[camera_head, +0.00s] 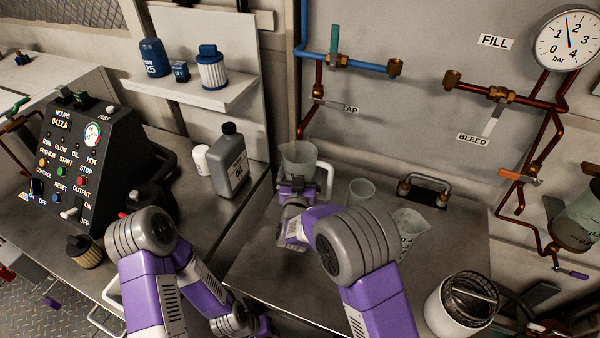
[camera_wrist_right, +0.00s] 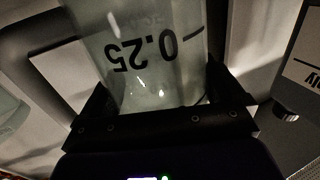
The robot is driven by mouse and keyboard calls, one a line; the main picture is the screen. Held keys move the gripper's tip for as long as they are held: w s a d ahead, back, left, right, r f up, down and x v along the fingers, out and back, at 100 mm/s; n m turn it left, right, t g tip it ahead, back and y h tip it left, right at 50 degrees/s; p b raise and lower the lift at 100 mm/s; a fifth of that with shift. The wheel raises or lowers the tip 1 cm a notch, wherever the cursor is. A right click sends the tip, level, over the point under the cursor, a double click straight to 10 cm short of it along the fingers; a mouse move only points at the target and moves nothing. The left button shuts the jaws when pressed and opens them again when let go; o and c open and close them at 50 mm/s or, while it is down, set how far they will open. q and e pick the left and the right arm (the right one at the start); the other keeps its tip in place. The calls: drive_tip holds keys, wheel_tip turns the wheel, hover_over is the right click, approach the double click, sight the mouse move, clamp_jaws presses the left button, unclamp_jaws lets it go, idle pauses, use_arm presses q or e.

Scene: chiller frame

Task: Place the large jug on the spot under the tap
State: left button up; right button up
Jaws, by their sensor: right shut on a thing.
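The large jug (camera_head: 298,158) is clear with a handle on its right side. It appears upright at the back left of the metal bench, with its mouth just below the end of the copper tap pipe (camera_head: 303,129). My right gripper (camera_head: 297,184) is shut on it from the front. In the right wrist view the jug (camera_wrist_right: 150,55) fills the space between the fingers (camera_wrist_right: 162,108), and a 0.25 mark shows on its wall. Its base and the spot under it are hidden by my gripper, so I cannot tell whether it touches down. My left arm is low at left; its fingers do not show.
A small beaker (camera_head: 361,192) and a marked jug (camera_head: 408,228) stand to the right of the large jug. A grey bottle (camera_head: 230,165) and a white tub (camera_head: 201,160) stand left of it. A metal handle (camera_head: 424,188) is on the bench, and a white container (camera_head: 455,308) is at front right.

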drive_tip(key=shift+f, duration=0.15)
drive_tip(key=o, duration=0.7)
drive_tip(key=shift+o, duration=0.2)
drive_tip(key=s+a+p, duration=0.1)
drive_tip(key=s, duration=1.1)
